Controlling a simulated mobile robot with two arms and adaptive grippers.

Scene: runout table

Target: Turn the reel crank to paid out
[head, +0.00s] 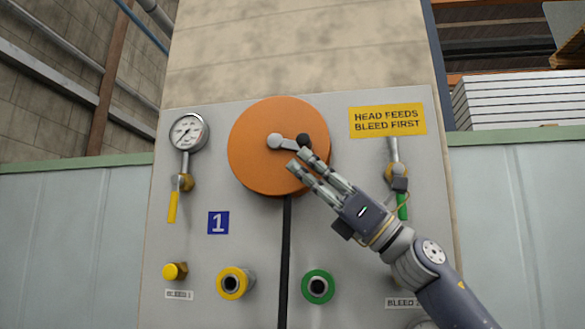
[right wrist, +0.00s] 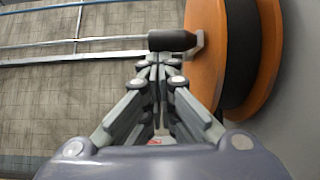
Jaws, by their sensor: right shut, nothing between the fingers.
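The orange reel (head: 255,160) is mounted on the grey panel in the head view. Its crank is a short grey arm (head: 285,143) from the hub, pointing right, with a black knob (head: 303,141) at its end. My right gripper (head: 298,158) is just below the knob, shut and empty. In the right wrist view the black knob (right wrist: 172,41) lies across just beyond the fingertips (right wrist: 158,62), with the orange reel (right wrist: 204,60) to the right. I cannot tell whether the fingertips touch the knob. My left gripper is not in view.
The panel (head: 330,240) carries a pressure gauge (head: 187,132), a yellow-handled valve (head: 173,205), a green-handled valve (head: 402,207) behind my right arm, and yellow (head: 232,283) and green (head: 318,286) ports. A black hose (head: 286,250) hangs from the reel.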

